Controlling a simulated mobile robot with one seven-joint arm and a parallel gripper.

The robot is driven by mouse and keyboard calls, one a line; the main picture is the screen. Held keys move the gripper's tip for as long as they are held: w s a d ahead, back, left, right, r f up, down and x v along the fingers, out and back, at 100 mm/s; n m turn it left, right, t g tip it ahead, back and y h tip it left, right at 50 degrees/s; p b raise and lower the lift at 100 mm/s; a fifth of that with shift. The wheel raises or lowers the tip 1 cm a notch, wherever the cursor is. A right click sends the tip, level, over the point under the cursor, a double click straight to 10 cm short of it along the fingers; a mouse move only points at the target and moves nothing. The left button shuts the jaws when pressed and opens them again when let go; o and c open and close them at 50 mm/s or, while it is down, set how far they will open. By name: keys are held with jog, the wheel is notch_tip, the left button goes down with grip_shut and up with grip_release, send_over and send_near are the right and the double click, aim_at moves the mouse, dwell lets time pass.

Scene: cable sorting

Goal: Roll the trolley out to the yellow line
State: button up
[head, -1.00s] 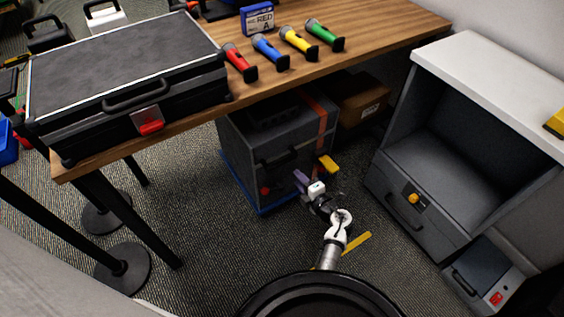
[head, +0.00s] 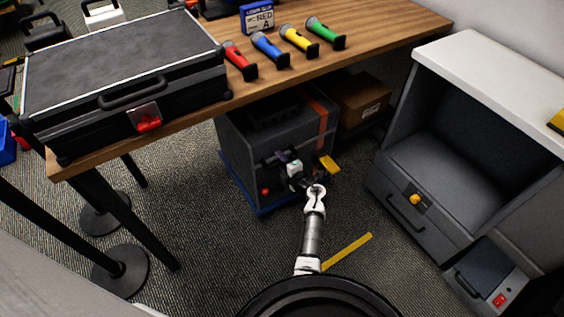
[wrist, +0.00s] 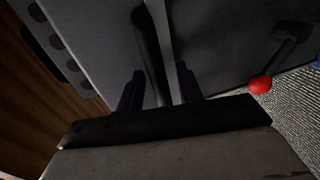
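The trolley is a dark grey case (head: 240,150) on a blue base (head: 237,190), standing under the wooden table. It has an orange strap, a red knob (head: 265,191) low on its front and a yellow part (head: 329,164) at its right. The yellow line (head: 347,252) lies on the carpet in front of it. My gripper (head: 290,165) is at the trolley's front, partly hidden by my wrist. In the wrist view my fingers (wrist: 160,92) are apart, with a dark handle bar (wrist: 150,50) showing between them. I cannot tell whether they touch it.
A cardboard box (head: 362,97) stands right of the trolley under the table (head: 190,118). A grey cabinet (head: 425,195) is to the right. Black post bases (head: 120,272) stand at left. The carpet before the trolley is clear apart from my arm.

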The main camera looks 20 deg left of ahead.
grip_shut()
jog(key=f+p+v, duration=0.2)
jog(key=p+v, duration=0.1)
jog(key=v, duration=0.7)
jog(key=f+p+v, duration=0.2)
jog(key=p+v, duration=0.1)
jog(key=v, duration=0.7)
jog(key=d+f+p+v, duration=0.1)
jog(key=f+p+v, duration=0.1)
jog(key=v, duration=0.9)
jog(key=shift+s+f+p, duration=0.35)
jog(key=shift+s+p, duration=0.05)
jog(key=shift+p, duration=0.05)
grip_release()
jog(key=shift+d, duration=0.1)
